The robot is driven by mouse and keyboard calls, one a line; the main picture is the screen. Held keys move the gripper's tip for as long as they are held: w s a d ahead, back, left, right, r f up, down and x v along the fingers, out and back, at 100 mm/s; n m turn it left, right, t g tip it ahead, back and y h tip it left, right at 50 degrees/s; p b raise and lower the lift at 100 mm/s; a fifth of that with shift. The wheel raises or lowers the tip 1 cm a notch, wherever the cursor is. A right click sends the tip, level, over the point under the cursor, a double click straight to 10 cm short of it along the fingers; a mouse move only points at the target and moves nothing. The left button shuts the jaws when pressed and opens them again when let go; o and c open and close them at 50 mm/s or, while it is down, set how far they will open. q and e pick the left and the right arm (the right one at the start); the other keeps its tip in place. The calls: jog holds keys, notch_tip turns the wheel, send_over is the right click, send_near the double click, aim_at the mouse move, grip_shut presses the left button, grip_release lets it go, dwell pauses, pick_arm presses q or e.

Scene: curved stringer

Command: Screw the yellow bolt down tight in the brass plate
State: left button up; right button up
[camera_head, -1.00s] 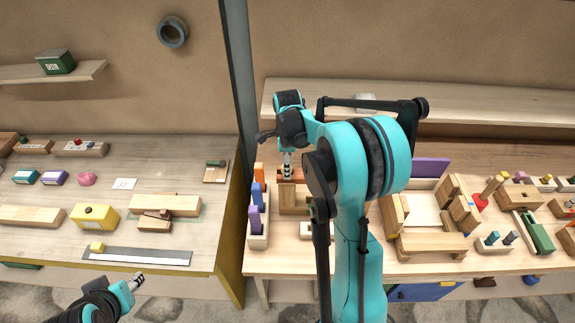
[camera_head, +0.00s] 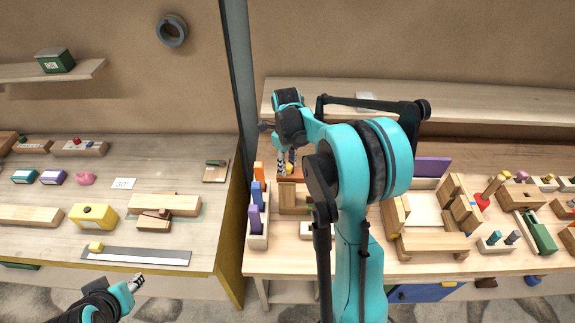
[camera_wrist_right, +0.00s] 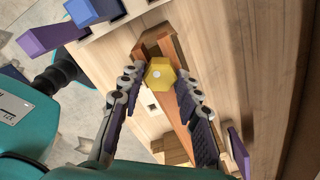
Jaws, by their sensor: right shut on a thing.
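The yellow bolt (camera_wrist_right: 160,73) shows its hexagonal head in the right wrist view, above a long reddish-brown strip (camera_wrist_right: 172,100). It is a small yellow spot in the head view (camera_head: 289,169). My right gripper (camera_wrist_right: 158,78) points down over the bench, its two fingers on either side of the bolt head, shut on it. The bolt's shank is hidden under its head. I cannot clearly tell the brass plate from the reddish-brown strip. My left gripper (camera_head: 137,282) is low at the left, away from the bolt; its finger gap is too small to read.
A rack with orange, blue and purple blocks (camera_head: 257,232) stands just left of the right gripper. A wooden frame (camera_head: 432,246) stands to the right. My right arm hides part of the bench. A grey post (camera_head: 238,80) rises between the two benches.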

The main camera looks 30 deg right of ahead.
jog(key=shift+m, duration=0.5)
jog(key=o, duration=1.2)
jog(key=shift+r, duration=0.1)
notch_tip(320, 180, up, 12)
jog(key=shift+f, duration=0.1)
jog(key=s+a+f+n+t+b, duration=0.2)
jog(key=s+a+f+n+b, duration=0.3)
jog(key=n, duration=0.6)
jog(key=s+a+f+n+t+b, duration=0.2)
jog(key=s+a+f+n+b, duration=0.3)
jog(key=n, duration=0.5)
jog(key=s+a+f+n+t+b, duration=0.3)
jog(key=s+a+f+n+b, duration=0.2)
jog(key=s+f+n, duration=0.3)
jog(key=shift+s+a+f+n+b, duration=0.1)
jog(key=shift+s+f+n+b, duration=0.15)
jog(key=shift+f+n, duration=0.45)
jog(key=shift+s+a+f+n+b, duration=0.15)
jog(key=shift+f+n+b, duration=0.1)
jog(key=shift+n, duration=0.85)
